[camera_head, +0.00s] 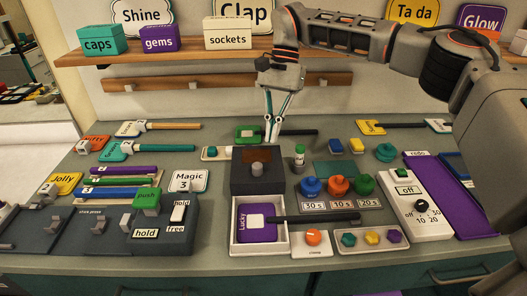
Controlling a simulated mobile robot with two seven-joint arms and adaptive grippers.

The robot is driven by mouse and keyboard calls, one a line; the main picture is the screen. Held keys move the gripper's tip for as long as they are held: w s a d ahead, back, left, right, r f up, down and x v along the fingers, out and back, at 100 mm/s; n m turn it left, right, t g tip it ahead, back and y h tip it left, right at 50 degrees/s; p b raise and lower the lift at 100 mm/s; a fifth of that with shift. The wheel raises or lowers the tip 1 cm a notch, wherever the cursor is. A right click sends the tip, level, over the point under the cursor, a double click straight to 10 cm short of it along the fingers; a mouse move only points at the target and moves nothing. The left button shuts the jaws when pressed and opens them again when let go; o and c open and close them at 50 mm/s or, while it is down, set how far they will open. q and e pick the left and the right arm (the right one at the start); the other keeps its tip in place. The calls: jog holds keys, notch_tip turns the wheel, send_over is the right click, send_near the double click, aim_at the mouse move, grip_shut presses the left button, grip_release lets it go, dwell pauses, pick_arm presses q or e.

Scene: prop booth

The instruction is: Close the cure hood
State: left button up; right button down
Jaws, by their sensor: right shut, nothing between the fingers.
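The cure hood (257,184) is a dark grey box with a brown window on top and a light grey knob (257,169). It stands at the middle of the bench, directly behind a white open tray (236,248). A purple "Lucky" sign (257,232) with a black handle lies in the tray, uncovered by the hood. My right gripper (270,138) is shut and empty, pointing down above the far edge of the hood. I cannot tell whether its fingertips touch the hood. My left gripper is not in view.
Right of the hood stand a green-capped bottle (299,155), coloured timer knobs (338,186) and a white switch box (414,205). A dark press (95,230) stands at the left. A shelf (170,52) with labelled boxes hangs behind.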

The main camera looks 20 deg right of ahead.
aim_at(264, 164)
jog(key=x, duration=0.3)
jog(key=shift+s+a+r, duration=0.15)
jog(key=shift+s+a, duration=0.75)
jog(key=shift+s, duration=0.1)
jog(key=shift+s+a, duration=0.4)
jog(key=shift+a, duration=0.05)
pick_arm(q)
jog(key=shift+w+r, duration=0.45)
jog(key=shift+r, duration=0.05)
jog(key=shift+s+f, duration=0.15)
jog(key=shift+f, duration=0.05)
